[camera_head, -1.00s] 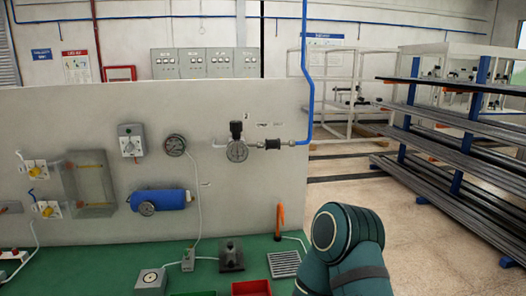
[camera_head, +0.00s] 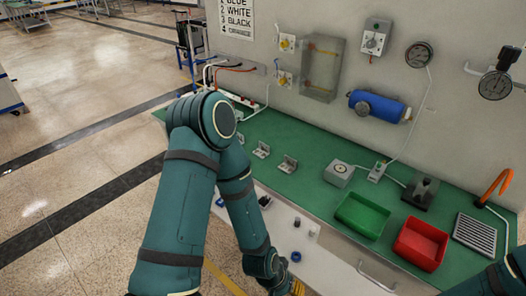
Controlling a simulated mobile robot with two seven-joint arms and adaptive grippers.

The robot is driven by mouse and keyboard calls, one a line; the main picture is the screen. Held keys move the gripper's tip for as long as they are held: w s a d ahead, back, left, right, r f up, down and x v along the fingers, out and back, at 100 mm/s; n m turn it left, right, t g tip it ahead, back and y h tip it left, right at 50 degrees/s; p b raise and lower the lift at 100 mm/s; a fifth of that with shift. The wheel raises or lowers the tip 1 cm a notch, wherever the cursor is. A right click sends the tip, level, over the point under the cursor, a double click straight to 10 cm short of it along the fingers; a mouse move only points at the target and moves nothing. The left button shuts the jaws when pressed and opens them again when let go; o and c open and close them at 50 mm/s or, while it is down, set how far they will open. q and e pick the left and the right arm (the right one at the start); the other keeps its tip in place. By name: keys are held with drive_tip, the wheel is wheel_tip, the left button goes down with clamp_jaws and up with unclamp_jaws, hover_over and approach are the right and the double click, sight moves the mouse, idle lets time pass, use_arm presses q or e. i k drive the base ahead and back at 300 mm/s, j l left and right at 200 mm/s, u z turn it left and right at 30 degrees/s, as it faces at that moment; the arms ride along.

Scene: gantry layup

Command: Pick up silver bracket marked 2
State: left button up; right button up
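Small silver brackets stand on the green bench top, left of the middle of the head view. One bracket (camera_head: 262,150) is farther left and another bracket (camera_head: 288,165) is to its right. Any number on them is too small to read, so I cannot tell which is marked 2. My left arm comes in from the left and bends down in front of the bench, left of and below the brackets. Its gripper is not clearly visible at the bottom edge. Only a part of my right arm shows at the lower right, and its gripper is out of view.
A green bin (camera_head: 363,214) and a red bin (camera_head: 421,243) sit to the right on the bench, near a grey block (camera_head: 339,173) and a black fixture (camera_head: 421,191). A grate (camera_head: 475,235) lies at the right. Several small parts lie on a white lower surface (camera_head: 330,262).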

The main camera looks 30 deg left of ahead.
sight(263, 150)
drive_tip(key=u, duration=0.55)
drive_tip(key=i+j+u, duration=0.1)
drive_tip(key=u, duration=0.25)
drive_tip(key=i+u, duration=0.25)
drive_tip(key=u, duration=0.15)
drive_tip(key=i+u, duration=0.15)
drive_tip(key=u, duration=0.2)
drive_tip(key=i+j, duration=0.05)
